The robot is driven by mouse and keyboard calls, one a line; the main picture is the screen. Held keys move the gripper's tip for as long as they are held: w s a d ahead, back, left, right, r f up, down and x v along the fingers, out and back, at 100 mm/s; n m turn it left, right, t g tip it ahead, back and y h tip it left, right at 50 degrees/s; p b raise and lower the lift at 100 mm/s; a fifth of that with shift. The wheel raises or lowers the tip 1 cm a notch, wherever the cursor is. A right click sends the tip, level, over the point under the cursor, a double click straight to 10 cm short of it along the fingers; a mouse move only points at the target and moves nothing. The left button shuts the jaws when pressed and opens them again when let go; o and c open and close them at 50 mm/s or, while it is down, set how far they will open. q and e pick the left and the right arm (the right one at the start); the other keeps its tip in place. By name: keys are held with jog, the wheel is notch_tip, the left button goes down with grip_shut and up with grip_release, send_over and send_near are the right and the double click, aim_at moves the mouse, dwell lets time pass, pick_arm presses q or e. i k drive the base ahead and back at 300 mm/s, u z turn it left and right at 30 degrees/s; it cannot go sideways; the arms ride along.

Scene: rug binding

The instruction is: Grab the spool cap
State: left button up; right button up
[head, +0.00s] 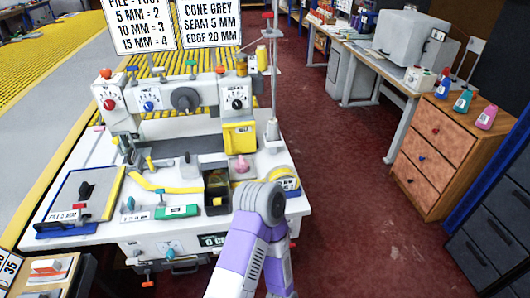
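I cannot make out for certain which part is the spool cap. A thin upright rod (274,80) stands at the right end of the white sewing machine table, with a small grey cone-shaped piece (272,131) low on it. A yellow spool (261,58) sits beside the rod near its top. A small pink knobbed piece (242,165) stands on the table in front of a yellow box. One of my arms, purple and white with a grey joint, reaches up from the bottom over the table's front right. Neither gripper shows.
The white table (110,228) also carries a black bin (217,203), a yellow-edged board (84,197), a green block (177,212) and a yellow roll (287,182). A wooden drawer cabinet (436,160) stands at right. Red floor (350,220) between them is clear.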

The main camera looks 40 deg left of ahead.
aim_at(242, 166)
jog(key=u, duration=0.95)
jog(key=i, duration=0.45)
jog(key=u, duration=0.75)
